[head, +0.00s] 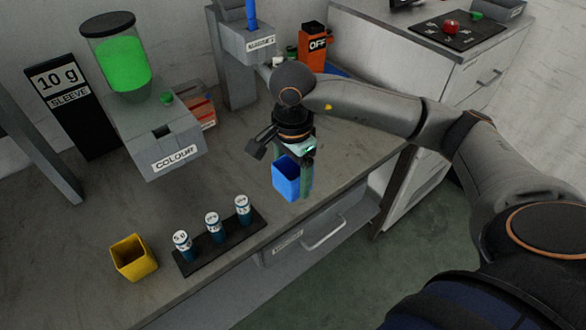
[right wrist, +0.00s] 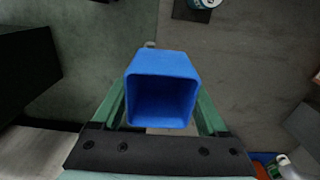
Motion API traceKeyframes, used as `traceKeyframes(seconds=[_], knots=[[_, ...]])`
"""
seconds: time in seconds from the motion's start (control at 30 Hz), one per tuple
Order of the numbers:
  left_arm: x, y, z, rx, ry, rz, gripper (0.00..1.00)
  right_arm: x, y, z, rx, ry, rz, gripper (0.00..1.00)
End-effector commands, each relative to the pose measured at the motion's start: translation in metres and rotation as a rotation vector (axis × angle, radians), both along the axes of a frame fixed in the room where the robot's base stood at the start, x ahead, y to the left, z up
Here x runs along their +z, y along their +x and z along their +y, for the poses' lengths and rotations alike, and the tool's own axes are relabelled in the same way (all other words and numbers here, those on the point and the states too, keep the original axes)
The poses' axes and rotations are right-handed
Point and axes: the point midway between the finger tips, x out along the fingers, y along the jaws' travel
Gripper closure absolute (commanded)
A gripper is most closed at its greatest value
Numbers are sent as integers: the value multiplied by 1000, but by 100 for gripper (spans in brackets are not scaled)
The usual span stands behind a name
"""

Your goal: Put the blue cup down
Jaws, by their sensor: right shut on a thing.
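The blue cup (head: 286,179) is square and open at the top. It is upright near the front edge of the worktop in the head view. My right gripper (head: 307,176) comes down from above and is shut on it. In the right wrist view the cup (right wrist: 162,92) sits between the two green fingers of my right gripper (right wrist: 160,112), and its inside looks empty. I cannot tell whether its base touches the worktop. My left gripper is not in view.
A yellow cup (head: 134,257) and a black rack (head: 220,243) with three labelled vials stand on the worktop (head: 95,215) at the front left. The colour dispenser (head: 160,140) stands behind them. A red OFF box (head: 312,46) is at the back. Bare worktop lies left of the blue cup.

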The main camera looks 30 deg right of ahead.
Motion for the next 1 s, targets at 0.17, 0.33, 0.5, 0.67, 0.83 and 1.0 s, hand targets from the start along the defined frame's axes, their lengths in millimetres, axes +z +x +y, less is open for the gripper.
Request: traceKeyframes(seconds=[0.17,0.33,0.5,0.67,0.83,1.0], knots=[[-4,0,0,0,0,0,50,13,-25,17,2,-1,-2,76],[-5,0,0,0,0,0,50,21,-38,26,1,0,-2,76],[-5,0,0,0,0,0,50,23,-42,29,2,0,-1,76],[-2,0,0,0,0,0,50,27,-41,30,88,0,-1,76],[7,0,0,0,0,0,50,35,-38,34,353,1,-2,76],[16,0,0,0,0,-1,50,44,-35,38,694,1,-3,76]])
